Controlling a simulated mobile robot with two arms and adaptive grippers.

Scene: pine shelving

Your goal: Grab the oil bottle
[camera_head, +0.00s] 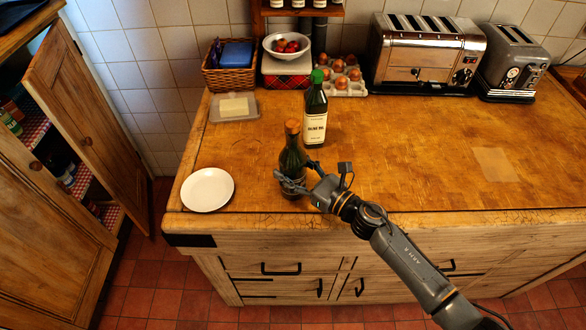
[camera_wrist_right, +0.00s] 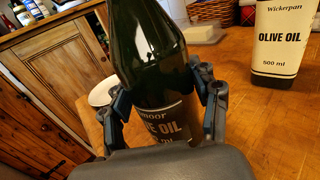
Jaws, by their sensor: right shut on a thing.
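A dark green oil bottle with a brown-orange cap (camera_head: 292,157) stands upright on the wooden counter near its front edge. My right gripper (camera_head: 291,184) is shut around its lower body. In the right wrist view the bottle (camera_wrist_right: 150,60) fills the middle, its label partly reading "OLIVE OIL", with a finger on each side (camera_wrist_right: 160,105). A second bottle with a green cap and a cream "OLIVE OIL" label (camera_head: 315,112) stands just behind and to the right; its label also shows in the right wrist view (camera_wrist_right: 284,40). My left gripper is not in view.
A white plate (camera_head: 207,190) lies left of the held bottle. A butter dish (camera_head: 234,108), wicker basket (camera_head: 229,79), egg tray (camera_head: 344,84) and toasters (camera_head: 424,56) stand along the back. The counter's (camera_head: 420,140) right side is largely clear. A cupboard door (camera_head: 85,125) hangs open at left.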

